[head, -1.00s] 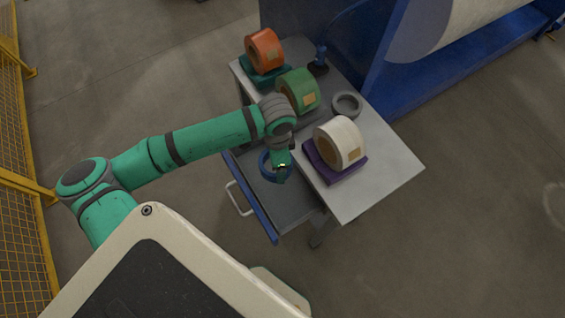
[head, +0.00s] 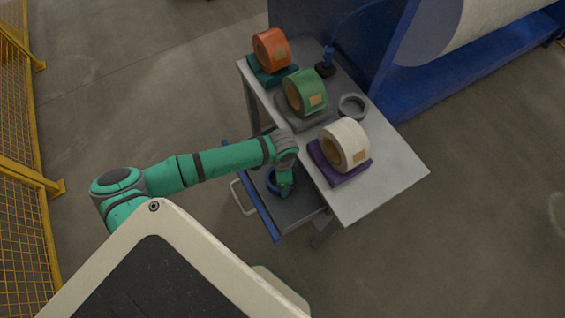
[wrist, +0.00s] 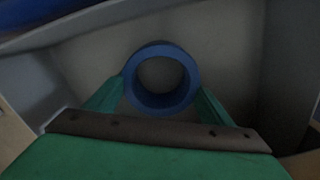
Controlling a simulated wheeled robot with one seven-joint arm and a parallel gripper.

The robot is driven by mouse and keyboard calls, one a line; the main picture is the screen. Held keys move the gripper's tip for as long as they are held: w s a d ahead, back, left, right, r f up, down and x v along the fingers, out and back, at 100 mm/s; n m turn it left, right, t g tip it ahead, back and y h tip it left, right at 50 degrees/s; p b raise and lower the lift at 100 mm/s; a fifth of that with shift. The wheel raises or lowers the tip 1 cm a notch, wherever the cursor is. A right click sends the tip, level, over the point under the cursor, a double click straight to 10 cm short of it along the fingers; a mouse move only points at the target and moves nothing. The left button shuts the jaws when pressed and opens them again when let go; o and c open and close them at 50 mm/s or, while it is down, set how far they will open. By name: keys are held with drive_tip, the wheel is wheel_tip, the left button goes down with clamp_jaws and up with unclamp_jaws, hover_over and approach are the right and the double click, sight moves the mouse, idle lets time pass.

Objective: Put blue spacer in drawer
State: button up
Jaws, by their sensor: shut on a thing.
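The blue spacer is a thick ring, seen in the head view (head: 272,182) and in the wrist view (wrist: 161,103). My gripper (wrist: 160,98) is shut on it, with a green finger on either side. The drawer (head: 300,212) is pulled open from the table and has a blue front. In the wrist view the drawer's grey floor (wrist: 215,60) and walls surround the spacer. The spacer is inside the drawer's outline; whether it touches the floor I cannot tell. In the head view my gripper (head: 284,190) partly hides it.
On the table (head: 385,185) stand an orange roll (head: 271,48), a green roll (head: 304,92) and a white roll (head: 346,144) on coloured pads. A grey ring (head: 352,106) lies near the back edge. A blue machine (head: 430,85) stands behind. A yellow fence (head: 22,150) is at left.

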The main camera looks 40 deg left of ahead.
drive_tip(key=shift+f, duration=0.15)
drive_tip(key=o, duration=1.3)
wheel_tip(320, 180, up, 12)
drive_tip(key=shift+r, duration=0.15)
